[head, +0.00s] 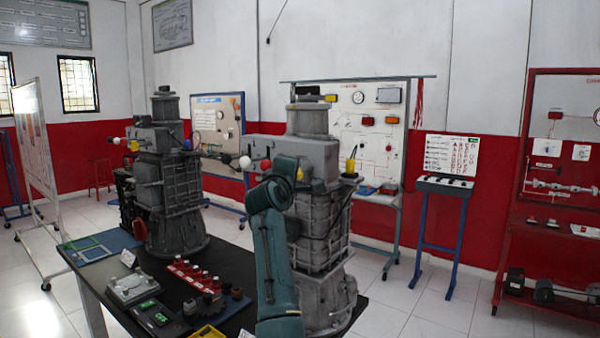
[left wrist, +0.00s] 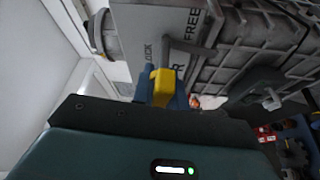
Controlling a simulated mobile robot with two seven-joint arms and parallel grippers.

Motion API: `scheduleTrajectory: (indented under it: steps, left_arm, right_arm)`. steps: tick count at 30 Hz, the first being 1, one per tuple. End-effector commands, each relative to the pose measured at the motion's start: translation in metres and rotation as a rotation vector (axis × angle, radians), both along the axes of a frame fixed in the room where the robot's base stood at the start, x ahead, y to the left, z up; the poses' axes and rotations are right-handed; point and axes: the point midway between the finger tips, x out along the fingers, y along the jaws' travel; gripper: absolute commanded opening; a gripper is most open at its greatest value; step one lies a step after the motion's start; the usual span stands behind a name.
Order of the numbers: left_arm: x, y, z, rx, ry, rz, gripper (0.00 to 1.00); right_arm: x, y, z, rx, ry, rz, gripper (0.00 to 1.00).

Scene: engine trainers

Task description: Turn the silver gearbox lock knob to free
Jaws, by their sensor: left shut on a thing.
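The silver gearbox (head: 320,215) stands upright at the right end of the black table. In the left wrist view, its grey plate (left wrist: 150,20) has the words LOCK and FREE. A yellow knob (left wrist: 163,84) sits just below the word LOCK, between the blue fingers of my left gripper (left wrist: 161,92). My right gripper is not in view.
Lever balls in white (head: 245,162) and red (head: 265,165) stick out left of the gearbox, close to my gripper. A second, darker gearbox (head: 175,190) stands further back. Red parts (head: 193,273) and a yellow tray (head: 207,332) lie on the table (head: 90,285).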

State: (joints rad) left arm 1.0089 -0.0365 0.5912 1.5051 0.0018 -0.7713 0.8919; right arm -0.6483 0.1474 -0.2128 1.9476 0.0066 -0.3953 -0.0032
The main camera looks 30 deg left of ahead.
Motion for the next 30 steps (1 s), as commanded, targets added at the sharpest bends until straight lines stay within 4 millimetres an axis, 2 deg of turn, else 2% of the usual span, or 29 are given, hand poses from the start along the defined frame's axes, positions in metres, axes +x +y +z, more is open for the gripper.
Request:
scheduleTrajectory:
  steps: [12, 28, 29, 30]
  left_arm:
    - [0.0003, 0.0024, -0.0008, -0.176, 0.004, -0.001, 0.00]
    - [0.0001, 0.0029, -0.0016, -0.200, 0.004, -0.001, 0.00]
    - [0.0001, 0.0029, -0.0016, -0.201, 0.004, -0.001, 0.17]
    - [0.0001, 0.0029, -0.0016, -0.200, 0.004, -0.001, 0.20]
  right_arm:
    - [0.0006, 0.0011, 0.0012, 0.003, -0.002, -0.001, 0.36]
    - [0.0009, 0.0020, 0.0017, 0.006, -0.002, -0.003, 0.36]
    - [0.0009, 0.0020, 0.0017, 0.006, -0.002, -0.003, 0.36]
    - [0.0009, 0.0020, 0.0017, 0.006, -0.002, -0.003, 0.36]
